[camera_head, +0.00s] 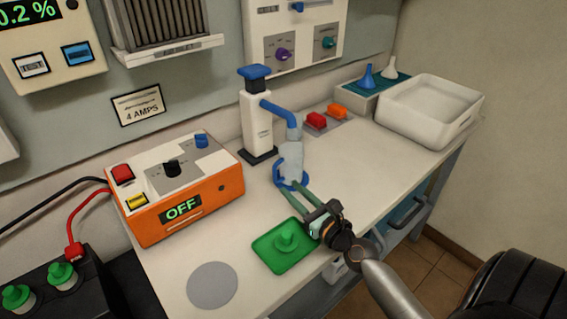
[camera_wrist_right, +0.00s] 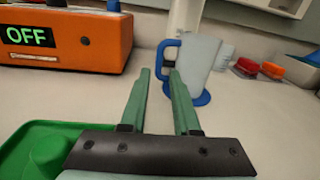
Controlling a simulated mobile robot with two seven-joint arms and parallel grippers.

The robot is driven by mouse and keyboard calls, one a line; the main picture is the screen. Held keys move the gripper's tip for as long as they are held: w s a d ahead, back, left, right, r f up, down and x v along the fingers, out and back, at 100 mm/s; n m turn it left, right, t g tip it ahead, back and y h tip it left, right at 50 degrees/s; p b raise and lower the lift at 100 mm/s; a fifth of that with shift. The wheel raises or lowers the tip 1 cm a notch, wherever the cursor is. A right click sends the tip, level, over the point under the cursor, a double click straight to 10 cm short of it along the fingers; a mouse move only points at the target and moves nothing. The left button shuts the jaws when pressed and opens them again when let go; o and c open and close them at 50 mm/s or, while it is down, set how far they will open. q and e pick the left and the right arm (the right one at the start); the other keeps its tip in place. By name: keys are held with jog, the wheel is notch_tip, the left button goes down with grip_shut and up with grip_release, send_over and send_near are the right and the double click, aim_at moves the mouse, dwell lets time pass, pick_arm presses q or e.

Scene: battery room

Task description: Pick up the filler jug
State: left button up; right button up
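The filler jug (camera_head: 292,160) is a pale, translucent jug with a blue handle. It stands upright on a round blue base below the blue spout of the white dispenser (camera_head: 258,125). In the right wrist view the jug (camera_wrist_right: 200,62) is just beyond the fingers, right of centre, with its handle toward the left. My right gripper (camera_head: 291,188) has green fingers pointing at the jug's handle side. The fingers (camera_wrist_right: 160,72) are apart with nothing between them; the right fingertip overlaps the handle in the picture, and contact cannot be told. My left gripper is not in view.
A green tray (camera_head: 262,254) with a green knobbed piece lies beside my right gripper. An orange charger box (camera_head: 190,205) reading OFF stands left. A white basin (camera_head: 425,128), funnels and red and orange pieces are at the back right. The bench right of the jug is clear.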

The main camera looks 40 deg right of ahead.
aim_at(286, 168)
jog(key=w, duration=1.1)
jog(key=shift+w, duration=0.25)
grip_shut()
jog(key=shift+r, duration=0.1)
dwell(1.1)
